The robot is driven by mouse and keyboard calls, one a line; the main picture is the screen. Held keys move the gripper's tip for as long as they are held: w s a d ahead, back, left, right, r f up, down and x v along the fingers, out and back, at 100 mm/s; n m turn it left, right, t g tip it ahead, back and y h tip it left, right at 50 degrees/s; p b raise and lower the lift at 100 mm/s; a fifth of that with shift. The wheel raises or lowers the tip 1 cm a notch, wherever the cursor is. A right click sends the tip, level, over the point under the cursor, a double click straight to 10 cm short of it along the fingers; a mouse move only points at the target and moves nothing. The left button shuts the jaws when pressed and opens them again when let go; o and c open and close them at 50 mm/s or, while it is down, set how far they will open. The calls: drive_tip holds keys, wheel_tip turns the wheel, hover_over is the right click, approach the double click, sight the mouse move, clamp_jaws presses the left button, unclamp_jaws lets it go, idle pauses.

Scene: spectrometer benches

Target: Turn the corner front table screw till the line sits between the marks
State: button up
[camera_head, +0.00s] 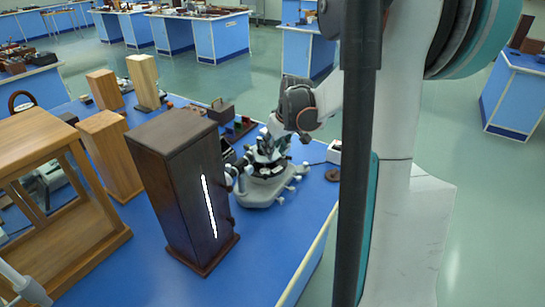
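A grey-white spectrometer (262,192) stands on the blue bench top right of the dark wooden cabinet. Small knobs stick out around its base; I cannot tell which is the corner front table screw. My arm comes in from the right and bends down over the spectrometer. My gripper (267,148) is small and lies against the instrument's upper part in the picture, so its fingers are hard to pick out. I cannot tell whether it touches a screw or is open or shut.
A tall dark wooden cabinet (177,190) with a bright vertical slit stands close left of the spectrometer. A wooden frame (98,258) and several wooden blocks stand farther left. The blue bench top (262,262) is clear at the front right. Other benches stand behind.

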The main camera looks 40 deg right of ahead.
drive_tip(key=shift+b+x, duration=0.35)
drive_tip(key=shift+x, duration=1.15)
clamp_jaws()
